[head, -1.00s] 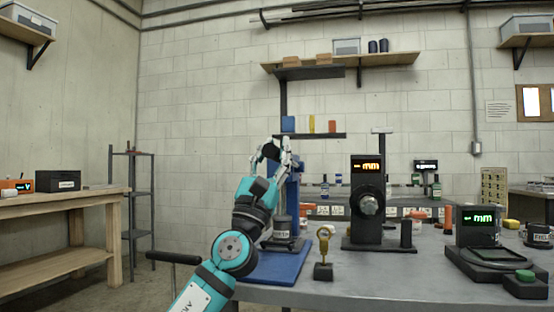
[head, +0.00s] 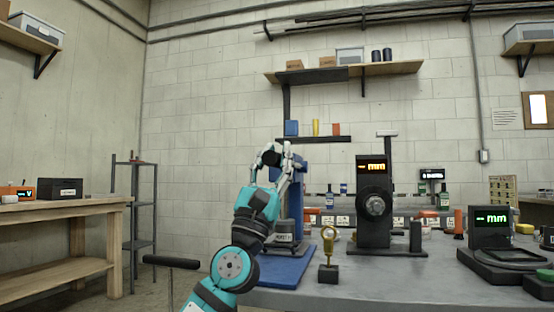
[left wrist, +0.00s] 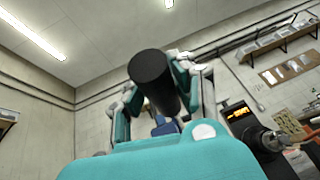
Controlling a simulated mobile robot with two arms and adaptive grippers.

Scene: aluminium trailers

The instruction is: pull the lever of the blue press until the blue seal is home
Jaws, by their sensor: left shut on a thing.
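The blue press (head: 295,195) stands upright at the near left of the grey bench, on a blue base plate (head: 273,275). My left gripper (head: 272,160) is at the top of the press, shut on the black lever grip (head: 270,158). In the left wrist view the grip shows as a dark cylinder (left wrist: 153,82) between the fingers. A dark grey labelled part (head: 285,238) sits low at the press, partly behind my arm. I cannot make out the blue seal. My right gripper is not in view.
A yellow ring-topped piece on a black block (head: 328,255) stands close right of the base plate. Farther right are a black gauge stand (head: 374,215) and a second display unit (head: 490,235). A dark T-bar (head: 172,262) stands left of my arm.

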